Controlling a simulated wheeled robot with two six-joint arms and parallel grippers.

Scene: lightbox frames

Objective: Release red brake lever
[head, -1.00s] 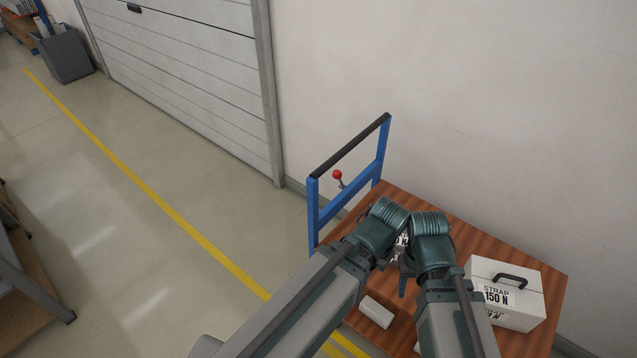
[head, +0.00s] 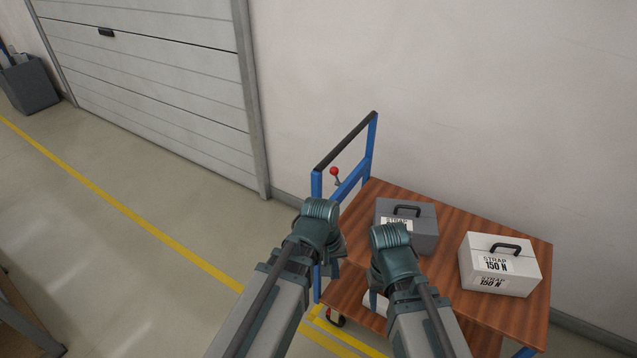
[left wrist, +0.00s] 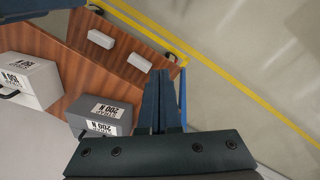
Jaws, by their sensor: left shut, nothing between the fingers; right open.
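The brake lever (head: 336,177), a short grey stalk with a red ball on top, stands at the blue push-handle frame of a cart. It is not seen in the left wrist view. My left gripper (head: 336,264) is below the lever in the head view, near the cart's handle end and apart from the lever. Its two fingers lie together, empty, in the left wrist view (left wrist: 160,75). My right gripper (head: 376,298) is further right, in front of the cart's near edge. It is open and empty, its fingers partly hidden by its own wrist.
The cart's wooden top (head: 455,222) carries a grey case (head: 425,222) and a white case (head: 505,280) with strap labels. Small white boxes (left wrist: 102,39) lie on the cart. The blue handle frame (head: 371,145) stands near the wall. Floor left of the cart is clear.

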